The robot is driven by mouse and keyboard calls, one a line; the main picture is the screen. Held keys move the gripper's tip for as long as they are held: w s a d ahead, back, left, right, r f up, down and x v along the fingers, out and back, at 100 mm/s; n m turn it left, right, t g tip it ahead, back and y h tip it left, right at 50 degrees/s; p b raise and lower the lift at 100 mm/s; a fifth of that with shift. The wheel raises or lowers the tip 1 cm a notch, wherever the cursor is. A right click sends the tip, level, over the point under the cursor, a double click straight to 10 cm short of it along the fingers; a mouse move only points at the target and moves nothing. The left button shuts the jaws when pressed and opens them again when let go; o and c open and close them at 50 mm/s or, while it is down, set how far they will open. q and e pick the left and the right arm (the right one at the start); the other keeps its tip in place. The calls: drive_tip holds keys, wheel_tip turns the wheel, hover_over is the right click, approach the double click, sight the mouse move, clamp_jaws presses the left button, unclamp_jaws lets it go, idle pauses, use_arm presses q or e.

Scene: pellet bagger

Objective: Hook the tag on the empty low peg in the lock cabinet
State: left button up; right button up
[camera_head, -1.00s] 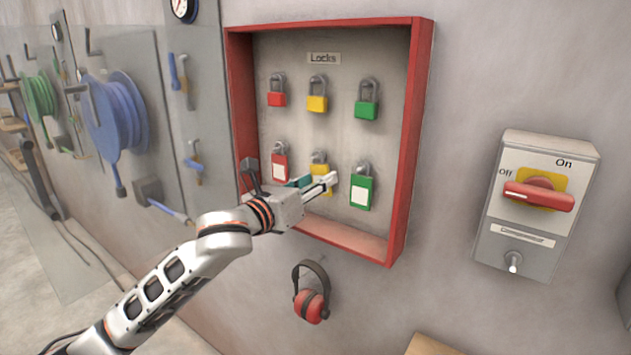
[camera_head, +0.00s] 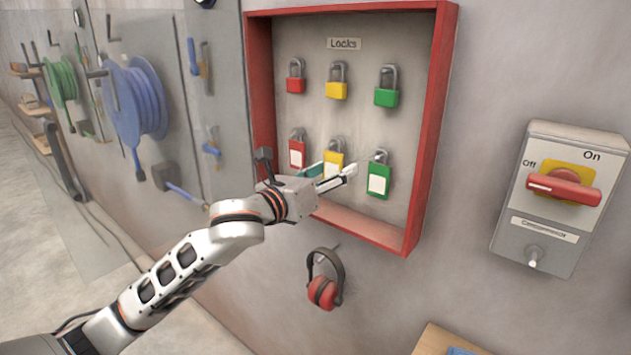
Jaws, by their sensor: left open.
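The red-framed lock cabinet (camera_head: 428,130) hangs on the wall with two rows of padlocks. In its low row, a red lock with a white tag (camera_head: 297,152), a yellow one with a white tag (camera_head: 334,158) and a green one with a white tag (camera_head: 378,180) hang from pegs. My left gripper (camera_head: 338,171) is open in front of the low row, at the lower part of the yellow one. Its fingers partly cover that tag, so I cannot tell whether they touch it. No empty low peg shows. My right gripper is not in view.
Plain red, yellow and green padlocks (camera_head: 386,90) hang in the upper row. The compressor switch box (camera_head: 520,235) is on the wall at right. Red earmuffs (camera_head: 323,292) hang below the cabinet. Hose reels (camera_head: 135,100) are at left. A wooden surface (camera_head: 440,342) shows at the bottom.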

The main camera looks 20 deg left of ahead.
use_arm(q)
drive_tip(key=v, duration=1.1)
wheel_tip(320, 180, down, 26)
drive_tip(key=s+n+g+y, duration=0.2)
drive_tip(key=s+n+g, duration=0.1)
drive_tip(key=n, duration=1.4)
drive_tip(key=s+f+n+g+y, duration=0.1)
drive_tip(key=s+f+n, duration=0.7)
drive_tip(key=f, duration=0.5)
drive_tip(key=s+f+n+g+y, duration=0.1)
drive_tip(key=s+f+n+g, duration=0.1)
drive_tip(key=s+f+n, duration=0.6)
drive_tip(key=s+f, duration=0.4)
drive_tip(key=f, duration=0.1)
drive_tip(key=shift+s+a+f+n+g, duration=0.2)
drive_tip(key=shift+s+f+n+g, duration=0.1)
drive_tip(key=shift+s, duration=0.05)
drive_tip(key=shift+r, duration=0.1)
drive_tip(key=c, duration=0.7)
